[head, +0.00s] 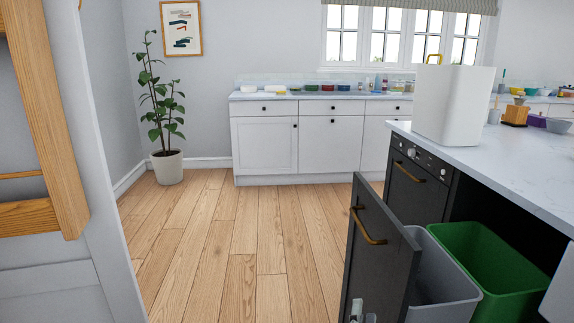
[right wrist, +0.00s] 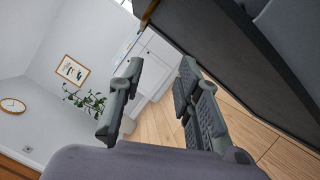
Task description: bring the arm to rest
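My right gripper (head: 357,314) shows only in part at the bottom edge of the head view, in front of the lower part of a dark door panel (head: 374,255) with a brass handle (head: 366,228). In the right wrist view my right gripper (right wrist: 161,78) has its two grey fingers spread apart, with nothing between them. The dark panel (right wrist: 225,50) fills the upper right there, beside the fingers. I cannot tell whether they touch it. My left gripper is not in view.
A grey bin (head: 440,280) and a green bin (head: 485,268) stand behind the dark panel, under a marble counter (head: 500,165) with a white container (head: 453,105). A wooden rack (head: 45,110) stands at left. A potted plant (head: 168,168) stands far back. The middle floor is clear.

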